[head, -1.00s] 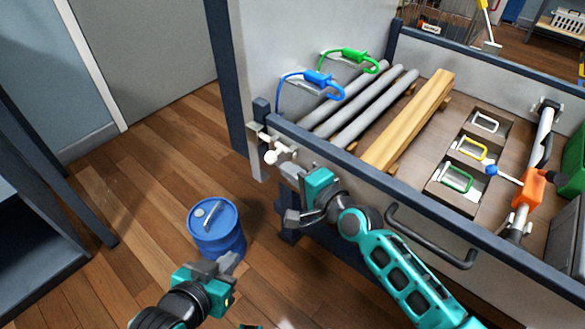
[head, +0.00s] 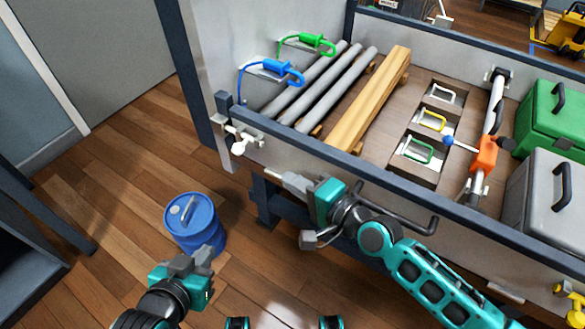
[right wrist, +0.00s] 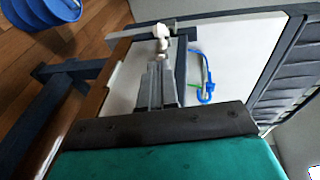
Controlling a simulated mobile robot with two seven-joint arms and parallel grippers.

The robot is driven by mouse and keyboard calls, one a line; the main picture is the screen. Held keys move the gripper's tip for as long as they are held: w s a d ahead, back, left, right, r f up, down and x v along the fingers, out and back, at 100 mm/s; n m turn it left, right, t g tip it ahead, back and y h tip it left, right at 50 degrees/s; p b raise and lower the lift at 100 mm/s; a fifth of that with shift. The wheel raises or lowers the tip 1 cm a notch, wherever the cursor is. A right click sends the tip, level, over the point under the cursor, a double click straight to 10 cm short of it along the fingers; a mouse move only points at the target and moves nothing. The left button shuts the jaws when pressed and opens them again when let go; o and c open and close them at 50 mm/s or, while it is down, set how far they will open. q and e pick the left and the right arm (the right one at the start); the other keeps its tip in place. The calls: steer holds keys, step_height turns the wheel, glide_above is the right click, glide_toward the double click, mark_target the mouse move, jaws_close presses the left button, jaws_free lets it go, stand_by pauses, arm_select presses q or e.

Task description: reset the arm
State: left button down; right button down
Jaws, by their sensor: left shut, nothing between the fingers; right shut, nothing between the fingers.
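My right gripper (head: 272,175) is shut and empty, in front of the near wall of the wooden-floored bed. Its fingers point left toward a white knobbed latch (head: 240,146) at the wall's left corner, with a gap between them. The right wrist view shows the shut fingers (right wrist: 156,88) below the white latch (right wrist: 160,40) in the picture. My left gripper (head: 205,260) is shut and empty, low in the head view, just in front of a blue barrel (head: 196,225) in the picture.
The bed's dark front rail (head: 330,160) and a dark handle (head: 410,218) lie close to my right arm. Blue (head: 272,68) and green (head: 310,41) strap hooks hang on the left panel. Grey pipes, a wooden beam (head: 372,100) and cases fill the bed.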

arm_select(q)
steer(key=shift+w+d+r, duration=0.1)
